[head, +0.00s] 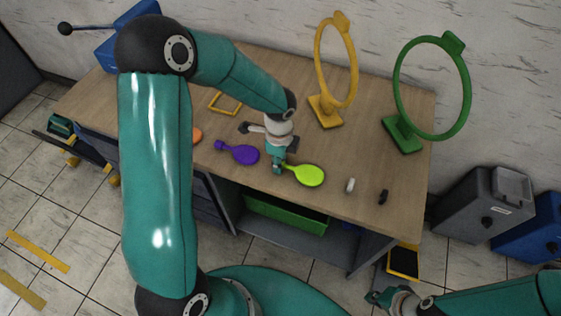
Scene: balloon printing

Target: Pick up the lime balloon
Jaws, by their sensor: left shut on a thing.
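The lime balloon (306,175) is flat, with a round body and a narrow neck pointing left, near the front edge of the wooden table. My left gripper (279,168) is at the neck, shut on it. Whether the balloon touches the table or is slightly above it, I cannot tell. My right gripper (378,297) is low at the bottom right, in front of the table and away from the balloon. Its fingers are too small and angled to show their opening.
A purple balloon (240,153) lies left of the lime one, and an orange one (197,135) is partly hidden by my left arm. A white piece (350,185) and a black piece (383,197) lie to the right. Yellow (325,112) and green (403,135) ring stands are behind.

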